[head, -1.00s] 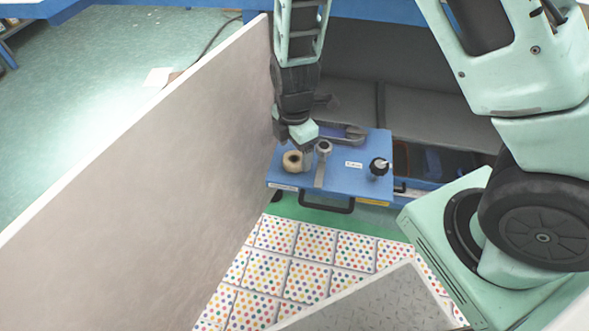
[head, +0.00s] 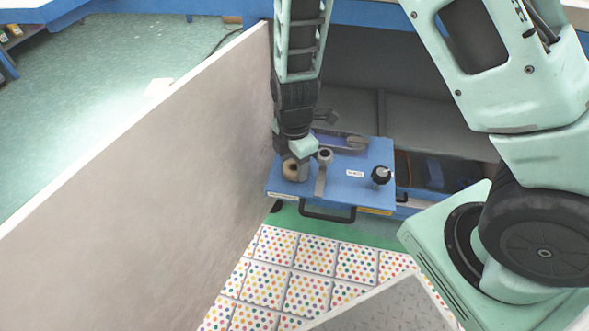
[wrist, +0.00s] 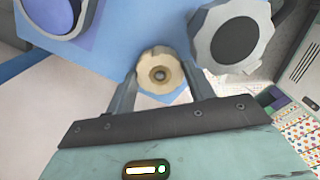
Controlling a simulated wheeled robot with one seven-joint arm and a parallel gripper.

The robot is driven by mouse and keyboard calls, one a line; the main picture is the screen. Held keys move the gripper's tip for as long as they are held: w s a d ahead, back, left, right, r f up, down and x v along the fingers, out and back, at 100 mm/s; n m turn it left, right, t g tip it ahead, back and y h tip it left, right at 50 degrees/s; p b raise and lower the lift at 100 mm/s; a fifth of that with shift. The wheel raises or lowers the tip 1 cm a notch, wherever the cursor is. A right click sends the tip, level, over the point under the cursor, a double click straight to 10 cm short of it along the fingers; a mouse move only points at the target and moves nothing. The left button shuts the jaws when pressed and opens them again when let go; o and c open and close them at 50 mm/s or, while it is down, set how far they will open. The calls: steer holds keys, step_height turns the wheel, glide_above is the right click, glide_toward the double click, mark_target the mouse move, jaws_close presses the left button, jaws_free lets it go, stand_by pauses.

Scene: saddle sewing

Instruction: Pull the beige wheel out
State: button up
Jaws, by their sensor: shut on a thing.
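The beige wheel (head: 290,170) is at the left of the blue board (head: 340,196) in the head view, partly hidden by my gripper (head: 299,162). In the wrist view the beige wheel (wrist: 160,70) is a faceted ring with a brownish centre. My gripper (wrist: 162,84) has one finger on each side of it and is shut on it. The blue board lies behind the wheel in the wrist view. I cannot tell whether the wheel is clear of the board.
A grey round-headed part (head: 324,157) stands just right of the wheel; a large grey and black knob (wrist: 235,42) is close to my right finger. A black knob (head: 381,175) is farther right. A pale wall panel (head: 150,175) stands close on the left.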

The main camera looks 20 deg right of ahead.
steer(key=shift+r, duration=0.15)
steer(key=shift+r+p, duration=1.55)
steer(key=shift+p, duration=0.05)
steer(key=shift+r, duration=0.1)
step_height(320, 180, up, 4)
steer(key=p, duration=0.4)
steer(key=shift+d, duration=0.1)
